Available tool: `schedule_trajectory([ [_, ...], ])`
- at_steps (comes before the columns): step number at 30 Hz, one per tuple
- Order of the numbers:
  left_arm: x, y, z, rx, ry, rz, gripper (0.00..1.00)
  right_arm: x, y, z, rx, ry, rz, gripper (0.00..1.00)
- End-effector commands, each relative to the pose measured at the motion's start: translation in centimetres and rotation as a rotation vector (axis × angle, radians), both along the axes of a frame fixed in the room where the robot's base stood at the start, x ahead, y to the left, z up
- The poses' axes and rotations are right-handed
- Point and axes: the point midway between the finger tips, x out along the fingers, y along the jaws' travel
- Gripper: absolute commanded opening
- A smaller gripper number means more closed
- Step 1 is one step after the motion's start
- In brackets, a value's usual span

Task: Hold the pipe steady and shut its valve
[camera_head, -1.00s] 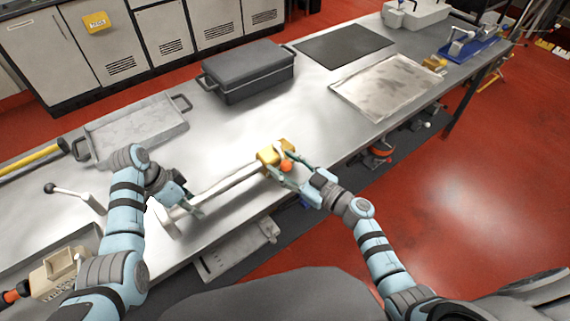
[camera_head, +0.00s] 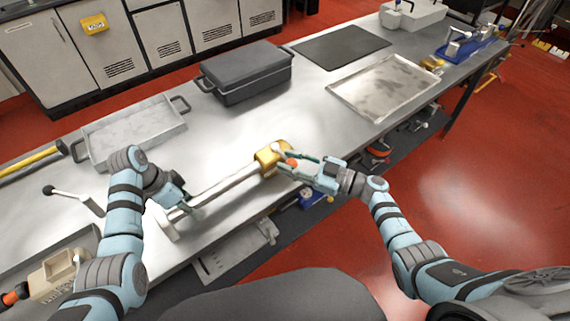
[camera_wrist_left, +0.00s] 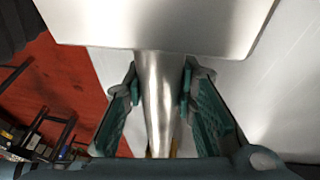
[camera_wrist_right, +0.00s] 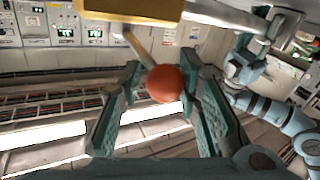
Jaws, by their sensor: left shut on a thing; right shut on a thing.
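A pale metal pipe (camera_head: 228,184) lies at a slant near the table's front edge. A yellow valve (camera_head: 268,157) sits at its far right end; the valve body also shows at the top of the right wrist view (camera_wrist_right: 140,8). My left gripper (camera_head: 190,203) is shut on the pipe near its left end; the pipe (camera_wrist_left: 157,100) runs between the fingers. My right gripper (camera_head: 298,162) is shut on the valve's lever at its orange knob (camera_wrist_right: 164,84). The lever's pale shaft (camera_wrist_right: 139,48) runs from the knob up to the valve.
A dark lidded case (camera_head: 246,75) and a grey tray (camera_head: 133,132) stand behind the pipe. A flat metal tray (camera_head: 384,88) and a dark mat (camera_head: 342,45) lie farther right. A beige device (camera_head: 58,272) sits near left. The table between is clear.

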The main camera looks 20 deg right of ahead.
Motion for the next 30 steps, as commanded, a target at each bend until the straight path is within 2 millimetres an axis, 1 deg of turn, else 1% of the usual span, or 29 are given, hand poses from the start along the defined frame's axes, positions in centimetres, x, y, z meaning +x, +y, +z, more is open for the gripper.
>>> schedule_trajectory([
  [1, 0.2, -0.3, 0.2, -0.006, -0.007, -0.004, 0.00, 0.1, -0.4, -0.4, -0.007, 0.011, 0.031, 0.00],
  [6, 0.2, -0.2, 0.2, -0.006, -0.007, -0.004, 0.00, 0.1, -1.0, -0.4, -0.003, 0.011, 0.109, 0.00],
  [16, 0.2, -0.2, 0.2, -0.004, -0.007, -0.003, 0.00, -0.1, -1.0, -0.5, -0.001, 0.014, 0.122, 0.00],
  [17, 0.2, -0.2, 0.2, -0.004, -0.007, -0.003, 0.00, -0.1, -1.0, -0.5, -0.001, 0.015, 0.121, 0.35],
  [19, 0.2, -0.2, 0.2, -0.004, -0.006, -0.002, 0.00, 0.0, -1.0, -0.5, -0.001, 0.015, 0.121, 0.46],
  [27, 0.1, -0.1, 0.1, -0.003, -0.004, -0.002, 0.00, 0.1, -1.1, -0.2, 0.000, 0.008, 0.119, 0.46],
  [30, 0.1, -0.1, 0.1, -0.002, -0.004, -0.002, 0.00, -0.2, -1.7, -0.3, -0.001, 0.008, 0.118, 0.46],
])
